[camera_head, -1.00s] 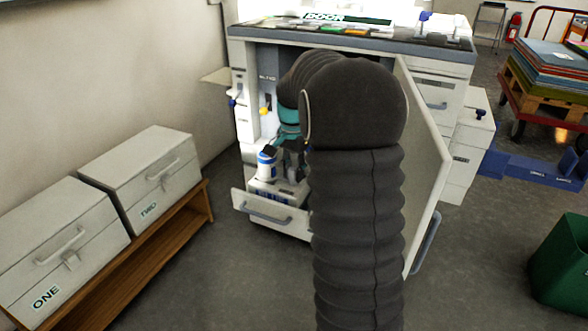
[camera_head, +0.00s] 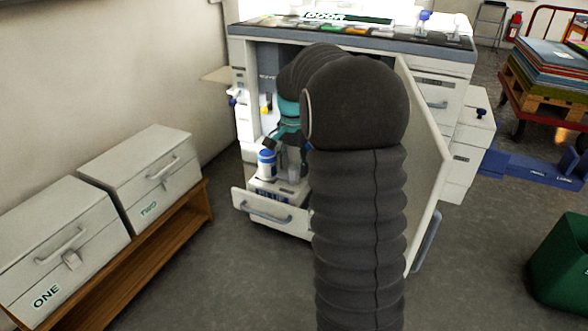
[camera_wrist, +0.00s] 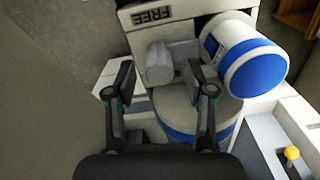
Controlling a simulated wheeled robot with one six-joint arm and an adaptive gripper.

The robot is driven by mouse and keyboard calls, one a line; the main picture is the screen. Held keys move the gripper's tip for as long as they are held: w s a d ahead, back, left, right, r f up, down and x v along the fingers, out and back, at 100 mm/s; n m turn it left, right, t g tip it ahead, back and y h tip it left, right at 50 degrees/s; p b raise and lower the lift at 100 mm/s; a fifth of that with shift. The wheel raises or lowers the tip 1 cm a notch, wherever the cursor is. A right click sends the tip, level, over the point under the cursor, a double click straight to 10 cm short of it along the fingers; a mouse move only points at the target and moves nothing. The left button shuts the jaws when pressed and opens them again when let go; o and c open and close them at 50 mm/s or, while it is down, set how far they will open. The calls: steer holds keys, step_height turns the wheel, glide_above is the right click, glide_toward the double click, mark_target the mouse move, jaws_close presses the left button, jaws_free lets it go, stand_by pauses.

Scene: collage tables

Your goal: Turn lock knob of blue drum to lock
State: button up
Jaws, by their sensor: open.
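In the wrist view, my gripper (camera_wrist: 161,76) is open. Its two fingertips stand on either side of a grey rounded knob (camera_wrist: 158,62), below a plate marked FREE (camera_wrist: 151,14). I cannot tell whether either finger touches it. A white cylinder with a blue band (camera_wrist: 254,68) lies to the upper right of the fingers. Another blue-and-white round body (camera_wrist: 176,127) is partly hidden behind the fingers and palm. In the head view, my gripper (camera_head: 272,143) is just above a blue-and-white container (camera_head: 266,164) in the cabinet; the knob cannot be made out there.
An open drawer (camera_head: 267,211) juts out below the container. The open cabinet door (camera_head: 425,165) stands right of my arm. In the wrist view, a yellow knob (camera_wrist: 291,153) is at lower right. Boxes ONE (camera_head: 62,238) and TWO (camera_head: 147,181) sit at left. Floor in front is clear.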

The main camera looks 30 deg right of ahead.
mark_target(294, 166)
step_height(294, 166, up, 10)
steer(key=shift+r, duration=0.2)
stand_by(0.6)
step_height(294, 166, down, 4)
steer(key=n, duration=0.3)
steer(key=shift+w+r, duration=0.1)
steer(key=s+a+n+t, duration=0.2)
steer(key=s+a, duration=0.3)
steer(key=s, duration=0.4)
steer(key=s+a+f+n+t, duration=0.1)
steer(key=s+a+n, duration=0.3)
steer(key=s, duration=0.6)
steer(key=s+a+n+t, duration=0.2)
steer(key=s+a+n, duration=0.1)
steer(key=s+a, duration=0.4)
steer(key=shift+s+a+f+t, duration=0.2)
steer(key=shift+s+a+t, duration=0.15)
steer(key=shift+s, duration=0.9)
